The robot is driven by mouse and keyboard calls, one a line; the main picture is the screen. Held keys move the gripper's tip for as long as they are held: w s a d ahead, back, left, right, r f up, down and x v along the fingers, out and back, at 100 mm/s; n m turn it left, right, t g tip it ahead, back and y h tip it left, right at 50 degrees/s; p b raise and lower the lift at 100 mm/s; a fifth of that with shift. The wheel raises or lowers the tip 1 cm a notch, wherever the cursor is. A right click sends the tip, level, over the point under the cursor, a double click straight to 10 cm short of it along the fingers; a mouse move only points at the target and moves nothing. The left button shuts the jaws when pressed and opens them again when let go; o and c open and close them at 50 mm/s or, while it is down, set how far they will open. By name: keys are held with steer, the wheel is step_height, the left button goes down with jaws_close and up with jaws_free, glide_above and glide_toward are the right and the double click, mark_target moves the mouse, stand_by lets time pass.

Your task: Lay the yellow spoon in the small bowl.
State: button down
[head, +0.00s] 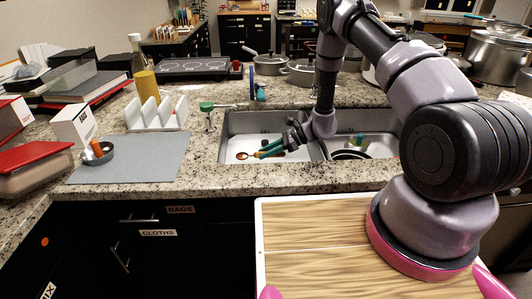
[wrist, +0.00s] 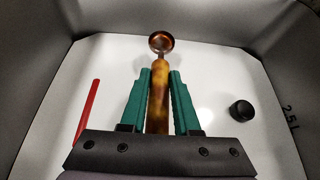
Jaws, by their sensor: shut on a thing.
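My gripper (head: 262,152) is low in the left sink basin. In the wrist view its two teal fingers (wrist: 160,74) are shut on the handle of a mottled yellow-brown spoon (wrist: 158,98). The spoon's round head points away, beyond the fingertips. In the head view the spoon's head (head: 242,156) shows left of the fingers, close to the basin floor; whether it touches the floor is unclear. A small grey bowl (head: 108,157) stands on the grey mat at the left, well away from my gripper. An orange thing (head: 97,148) leans in it.
In the wrist view a red stick (wrist: 88,108) and a black round object (wrist: 241,110) lie in the basin (wrist: 215,70). A green-capped thing (head: 207,107) and a white rack (head: 158,115) stand between sink and bowl. The grey mat (head: 140,155) has free room.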

steer(key=c, duration=0.6)
jaws_free()
steer(key=shift+s+f, duration=0.4)
steer(key=shift+f, duration=0.1)
steer(key=shift+c, duration=0.2)
steer(key=shift+w+r, duration=0.25)
steer(key=shift+r, duration=0.35)
steer(key=v, duration=1.2)
steer(key=s+d+r+n+h, duration=0.1)
steer(key=s+r+n+h, duration=0.2)
steer(key=r, duration=1)
steer(key=s+d+r+n+h, duration=0.1)
steer(key=s+r+n, duration=0.25)
steer(key=r, duration=0.95)
steer(key=s+d+r+n+t+h, duration=0.3)
steer(key=s+d+r, duration=0.1)
steer(key=s+r, duration=0.4)
steer(key=s+d+r+n+t+h, duration=0.3)
steer(key=s+r+n+t, duration=0.1)
steer(key=s+r, duration=0.5)
steer(key=shift+s+d+r, duration=0.3)
steer(key=shift+s+d, duration=0.1)
steer(key=shift+s, duration=0.1)
